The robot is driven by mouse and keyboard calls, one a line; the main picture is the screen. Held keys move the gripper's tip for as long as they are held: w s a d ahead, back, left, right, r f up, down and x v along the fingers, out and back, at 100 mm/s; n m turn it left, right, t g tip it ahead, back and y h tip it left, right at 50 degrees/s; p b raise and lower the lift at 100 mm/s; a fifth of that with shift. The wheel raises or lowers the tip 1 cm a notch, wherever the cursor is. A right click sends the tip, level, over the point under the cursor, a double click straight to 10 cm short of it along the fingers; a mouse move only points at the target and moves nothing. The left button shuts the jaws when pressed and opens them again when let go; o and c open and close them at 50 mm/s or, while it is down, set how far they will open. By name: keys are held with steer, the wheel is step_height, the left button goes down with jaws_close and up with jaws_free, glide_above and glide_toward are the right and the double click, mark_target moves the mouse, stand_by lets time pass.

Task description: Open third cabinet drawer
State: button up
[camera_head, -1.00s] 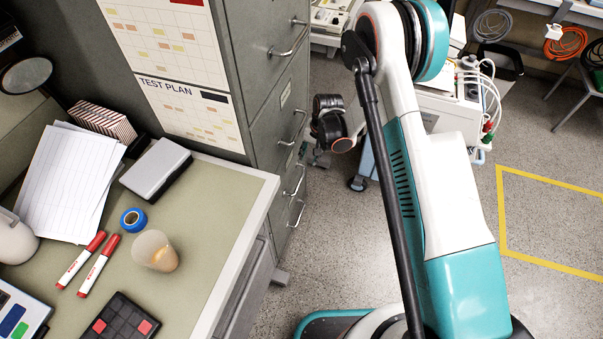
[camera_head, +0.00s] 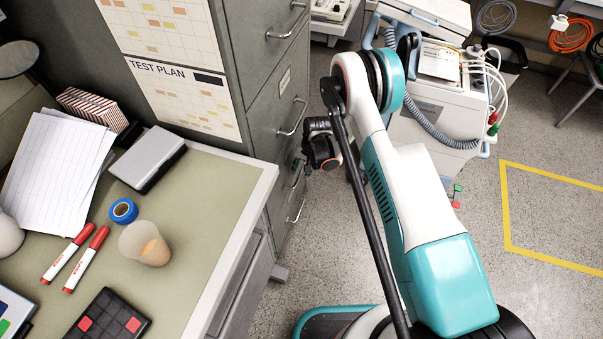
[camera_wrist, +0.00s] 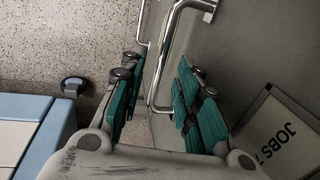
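The grey metal filing cabinet (camera_head: 262,100) stands at the centre left in the head view, with a column of chrome handles on its drawer fronts. The third handle down (camera_head: 293,178) is partly hidden behind my gripper's dark wrist (camera_head: 320,150). In the wrist view, my gripper (camera_wrist: 160,68) is open, with one teal finger on each side of a chrome drawer handle (camera_wrist: 161,65). The handle lies between the fingers, and I see a gap to each. The drawer fronts look shut. My fingertips are not clear in the head view.
A desk (camera_head: 225,205) with a cup and markers stands left of my arm, close to the cabinet. A white medical cart (camera_head: 435,125) stands behind and right of my arm. Another handle (camera_wrist: 143,22) shows farther off.

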steer(key=shift+a+f, duration=0.2)
steer(key=shift+f, duration=0.75)
jaws_close()
steer(key=shift+d, duration=0.15)
